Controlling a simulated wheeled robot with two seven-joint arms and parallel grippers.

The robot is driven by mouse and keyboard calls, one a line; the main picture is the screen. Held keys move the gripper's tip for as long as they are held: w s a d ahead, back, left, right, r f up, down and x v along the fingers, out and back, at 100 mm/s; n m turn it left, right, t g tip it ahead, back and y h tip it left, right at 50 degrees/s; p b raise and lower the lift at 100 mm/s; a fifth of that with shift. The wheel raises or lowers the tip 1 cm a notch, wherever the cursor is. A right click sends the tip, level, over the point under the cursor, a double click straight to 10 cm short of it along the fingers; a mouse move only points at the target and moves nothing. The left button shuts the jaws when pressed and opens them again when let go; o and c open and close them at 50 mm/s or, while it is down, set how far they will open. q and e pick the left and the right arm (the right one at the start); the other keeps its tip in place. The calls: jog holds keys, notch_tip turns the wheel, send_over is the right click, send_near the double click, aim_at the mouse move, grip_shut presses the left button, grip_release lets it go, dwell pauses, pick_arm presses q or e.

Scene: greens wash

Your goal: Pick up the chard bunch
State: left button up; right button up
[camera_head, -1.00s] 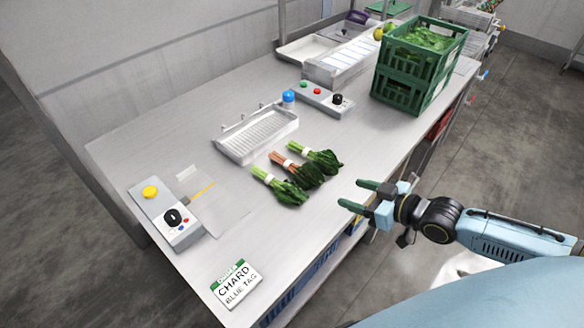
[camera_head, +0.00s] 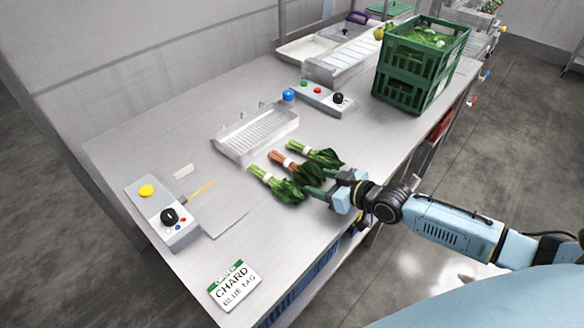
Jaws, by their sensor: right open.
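Three leafy bunches with pale bands lie side by side on the steel table. The middle one, with reddish-orange stalks and dark leaves, looks like the chard bunch (camera_head: 288,162). A green-stalked bunch (camera_head: 275,184) lies nearer and another green-stalked bunch (camera_head: 318,154) lies farther back. My right gripper (camera_head: 316,182) is open, its fingers pointing left at the leaf ends of the middle and near bunches. The fingers overlap the leaves in the picture; I cannot tell whether they touch. My left gripper is not in view.
A card (camera_head: 235,286) reading CHARD BLUE TAG lies at the near edge. A white ribbed tray (camera_head: 255,134) stands behind the bunches. Control boxes stand at left (camera_head: 163,212) and back (camera_head: 325,98). Stacked green crates (camera_head: 412,92) stand at back right. Bare table lies in front of the bunches.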

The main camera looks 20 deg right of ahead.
jog(key=shift+w+a+f, duration=0.15)
jog(key=shift+w+a, duration=0.05)
jog(key=shift+w, duration=0.2)
jog(key=c, duration=0.6)
jog(key=shift+c, duration=0.2)
